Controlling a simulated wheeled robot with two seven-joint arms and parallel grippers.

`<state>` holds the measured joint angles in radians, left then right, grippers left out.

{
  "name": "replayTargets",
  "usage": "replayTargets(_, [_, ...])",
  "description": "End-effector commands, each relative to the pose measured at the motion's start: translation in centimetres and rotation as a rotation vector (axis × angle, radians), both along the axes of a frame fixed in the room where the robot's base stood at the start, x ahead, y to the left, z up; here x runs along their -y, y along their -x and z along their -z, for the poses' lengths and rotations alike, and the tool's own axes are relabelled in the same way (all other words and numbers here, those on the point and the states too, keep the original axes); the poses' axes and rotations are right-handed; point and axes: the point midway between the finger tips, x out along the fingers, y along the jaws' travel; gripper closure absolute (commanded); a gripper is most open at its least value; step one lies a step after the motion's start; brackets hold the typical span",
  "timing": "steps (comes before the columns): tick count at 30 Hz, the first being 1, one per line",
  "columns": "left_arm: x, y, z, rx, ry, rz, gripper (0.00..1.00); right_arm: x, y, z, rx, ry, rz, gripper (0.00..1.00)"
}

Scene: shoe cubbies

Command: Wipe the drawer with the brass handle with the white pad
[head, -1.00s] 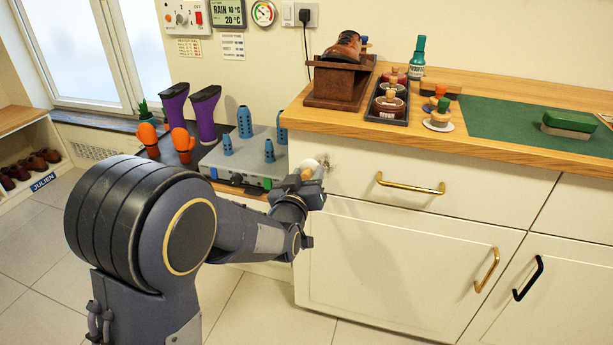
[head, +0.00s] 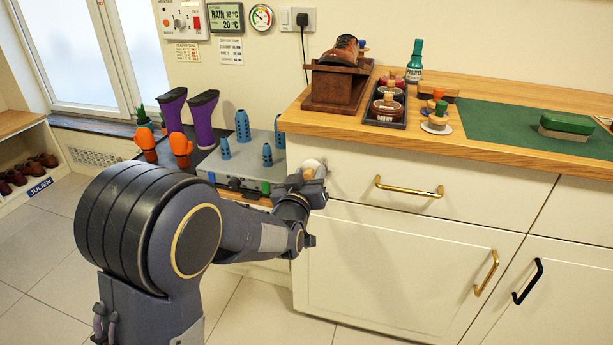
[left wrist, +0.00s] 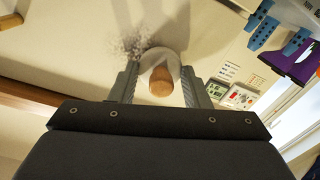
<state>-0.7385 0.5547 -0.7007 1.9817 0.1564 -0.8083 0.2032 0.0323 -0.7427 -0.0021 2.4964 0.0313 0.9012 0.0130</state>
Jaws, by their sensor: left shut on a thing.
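The drawer (head: 352,168) is the cream top-left front under the wooden counter, with a horizontal brass handle (head: 408,187). It appears closed. My left gripper (head: 306,180) is at the drawer's left end, shut on the white pad (head: 313,166) by its wooden knob. In the left wrist view the round pad (left wrist: 173,62) lies between the two fingers (left wrist: 160,84), against or very close to the cream front; contact is not certain. A grey speckled smudge (left wrist: 128,45) shows on the front beside the pad in that view. My right gripper is not in view.
A cupboard door (head: 390,265) with its own brass handle is below the drawer; a black-handled door (head: 565,290) is to its right. A grey boot-drying unit (head: 240,172) stands close behind my left arm. The counter (head: 450,135) holds shoe-care items.

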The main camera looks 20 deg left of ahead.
Motion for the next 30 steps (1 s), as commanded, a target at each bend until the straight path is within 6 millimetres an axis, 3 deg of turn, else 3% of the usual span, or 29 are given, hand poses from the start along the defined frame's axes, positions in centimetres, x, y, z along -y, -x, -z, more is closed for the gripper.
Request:
replayTargets(7, [2.3, 0.2, -0.1, 0.001, -0.001, 0.003, 0.76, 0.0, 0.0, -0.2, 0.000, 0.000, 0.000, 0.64])
replayTargets(30, [6.6, 0.2, 0.0, 0.001, -0.001, 0.001, 0.76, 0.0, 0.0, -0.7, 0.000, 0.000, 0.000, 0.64])
